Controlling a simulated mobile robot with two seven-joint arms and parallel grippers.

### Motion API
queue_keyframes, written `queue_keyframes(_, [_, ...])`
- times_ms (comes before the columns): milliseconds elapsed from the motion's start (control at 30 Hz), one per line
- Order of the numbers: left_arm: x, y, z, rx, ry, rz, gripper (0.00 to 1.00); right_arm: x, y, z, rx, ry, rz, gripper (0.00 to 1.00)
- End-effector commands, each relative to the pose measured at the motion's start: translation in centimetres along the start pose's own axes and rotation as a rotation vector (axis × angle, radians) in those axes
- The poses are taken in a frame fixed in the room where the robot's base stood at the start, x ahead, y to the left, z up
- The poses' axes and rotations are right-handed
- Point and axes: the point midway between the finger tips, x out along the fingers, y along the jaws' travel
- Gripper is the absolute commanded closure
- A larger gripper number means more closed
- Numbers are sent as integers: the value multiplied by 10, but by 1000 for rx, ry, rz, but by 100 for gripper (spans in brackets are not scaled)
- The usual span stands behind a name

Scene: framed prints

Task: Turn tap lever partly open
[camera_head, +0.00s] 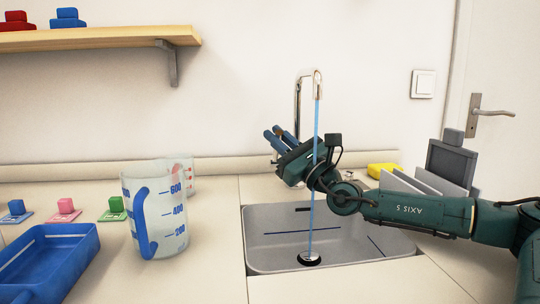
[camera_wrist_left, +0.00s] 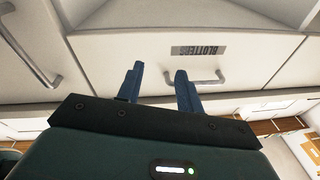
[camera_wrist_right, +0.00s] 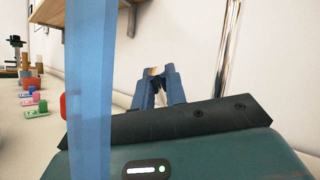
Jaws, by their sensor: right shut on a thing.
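The chrome tap (camera_head: 299,98) stands behind the sink. A blue stream of water (camera_head: 317,125) runs from its spout to the drain. In the right wrist view my right gripper (camera_wrist_right: 158,72) is shut on a small pale and brown piece, seemingly the tap lever (camera_wrist_right: 153,71), mostly hidden by the fingers. The tap column (camera_wrist_right: 229,45) stands to the right there. My left gripper (camera_wrist_left: 157,72) is open and empty, facing a drawer front.
The grey sink (camera_head: 262,258) lies below my right arm. A measuring jug (camera_head: 175,225) and blue tray (camera_head: 75,245) stand left. A yellow sponge (camera_head: 383,170) and a grey rack (camera_head: 450,165) are right. A drawer handle (camera_wrist_left: 195,82) is before my left gripper.

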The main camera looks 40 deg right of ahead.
Motion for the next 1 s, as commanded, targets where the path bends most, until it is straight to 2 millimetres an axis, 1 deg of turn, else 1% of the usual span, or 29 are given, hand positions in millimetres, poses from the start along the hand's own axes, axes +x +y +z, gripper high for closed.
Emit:
queue_keyframes(33, [0,1,4,-13,8,0,64,-5,2,-4,-5,-3,3,100])
queue_keyframes(200, [3,1,2,-43,23,2,64,-10,0,1,-13,-16,2,100])
queue_keyframes(700, [4,2,-1,-58,27,3,64,-10,-1,4,-13,-22,1,100])
queue_keyframes(733, [4,2,-1,-58,27,3,64,-10,-1,4,-13,-22,1,86])
queue_keyframes(800, [4,2,-1,-58,27,3,64,-10,-1,4,-13,-22,1,81])
queue_keyframes(1000, [4,2,-1,-58,27,3,64,-10,-1,4,-14,-22,0,81])
